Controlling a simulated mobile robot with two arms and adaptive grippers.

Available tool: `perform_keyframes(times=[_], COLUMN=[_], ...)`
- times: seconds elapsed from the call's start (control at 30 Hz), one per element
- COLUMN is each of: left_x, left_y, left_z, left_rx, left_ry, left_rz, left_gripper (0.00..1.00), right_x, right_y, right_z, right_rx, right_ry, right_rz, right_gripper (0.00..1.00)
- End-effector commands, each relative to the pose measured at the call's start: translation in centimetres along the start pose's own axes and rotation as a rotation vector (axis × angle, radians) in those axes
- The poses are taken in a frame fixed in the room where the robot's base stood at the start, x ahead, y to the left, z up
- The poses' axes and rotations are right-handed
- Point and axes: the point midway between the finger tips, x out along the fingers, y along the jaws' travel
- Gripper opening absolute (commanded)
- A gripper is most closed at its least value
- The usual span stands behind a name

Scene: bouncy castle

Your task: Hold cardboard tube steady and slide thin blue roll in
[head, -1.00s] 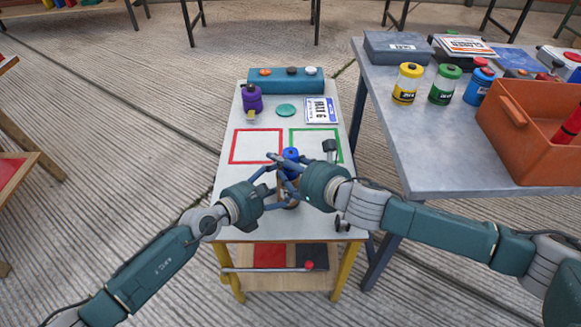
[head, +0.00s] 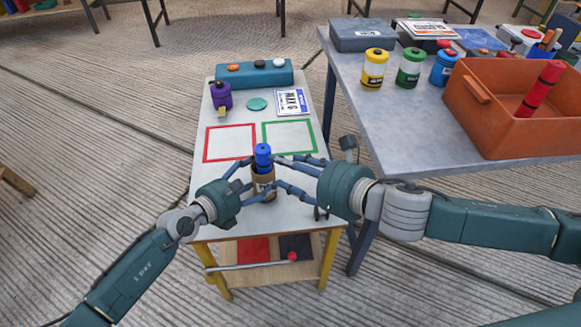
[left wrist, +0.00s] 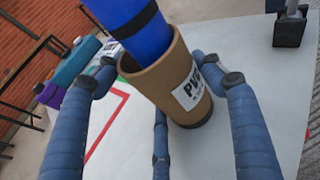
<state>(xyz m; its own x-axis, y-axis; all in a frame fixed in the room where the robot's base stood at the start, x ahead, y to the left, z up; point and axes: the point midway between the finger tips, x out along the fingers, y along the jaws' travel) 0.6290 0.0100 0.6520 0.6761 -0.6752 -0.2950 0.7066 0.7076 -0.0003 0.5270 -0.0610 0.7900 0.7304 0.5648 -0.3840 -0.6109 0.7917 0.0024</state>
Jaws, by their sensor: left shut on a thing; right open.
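The brown cardboard tube (head: 262,181) stands upright on the small white table. It shows large in the left wrist view (left wrist: 160,75), with a white lettered label. The thin blue roll (head: 263,154) is inside the tube with its upper part sticking out of the top. In the left wrist view the roll (left wrist: 140,25) has a black band and enters the tube's mouth. My left gripper (head: 255,176) is shut on the tube from the left. My right gripper (head: 282,171) is open to the right of the tube, its fingers apart and partly overlapping the left fingers' area.
Red (head: 206,143) and green (head: 266,136) outlined squares lie beyond the tube. A purple bottle (head: 221,97), a teal disc (head: 257,104), a card (head: 291,103) and a teal button box (head: 250,76) stand behind. The grey table (head: 400,130) at right bears jars and an orange crate (head: 500,138).

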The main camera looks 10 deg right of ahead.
Motion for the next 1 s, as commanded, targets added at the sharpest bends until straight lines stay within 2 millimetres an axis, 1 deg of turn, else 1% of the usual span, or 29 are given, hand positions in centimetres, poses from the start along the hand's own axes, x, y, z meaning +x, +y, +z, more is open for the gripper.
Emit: perform_keyframes(times=[0.17, 0.2, 0.3, 0.57, 0.67, 0.77, 0.87, 1.0], left_x=[0.0, 0.0, 0.0, 0.0, -0.3, -1.5, -3.4, -6.5], left_y=[-0.1, -0.1, -0.1, -0.1, 0.0, 0.0, -0.1, -0.1], left_z=[0.0, 0.0, 0.0, 0.0, -0.1, -0.2, -0.1, -0.1], left_rx=[-0.002, -0.002, -0.002, -0.001, -0.001, -0.002, 0.000, 0.001], left_ry=[-0.001, 0.000, 0.000, 0.000, 0.000, 0.002, 0.002, 0.003], left_rz=[-0.002, -0.002, -0.002, -0.001, -0.001, 0.000, -0.001, -0.002], left_gripper=[0.25, 0.72, 0.90, 0.90, 0.90, 0.90, 0.90, 0.90], right_x=[0.0, 0.0, 0.0, 0.1, 0.1, 0.1, 0.1, 0.1], right_y=[0.0, 0.0, 0.0, 0.0, 0.0, 0.0, 0.0, 0.0], right_z=[0.0, 0.0, 0.0, 0.0, 0.0, 0.0, 0.0, 0.0], right_rx=[0.000, 0.000, 0.000, 0.000, 0.000, 0.000, 0.000, 0.000], right_ry=[0.000, 0.000, 0.000, 0.000, 0.000, 0.000, 0.000, 0.000], right_rz=[0.000, 0.000, 0.000, 0.000, 0.000, 0.000, 0.000, 0.000], right_gripper=[0.50, 0.50, 0.50, 0.50, 0.50, 0.50, 0.50, 0.50])
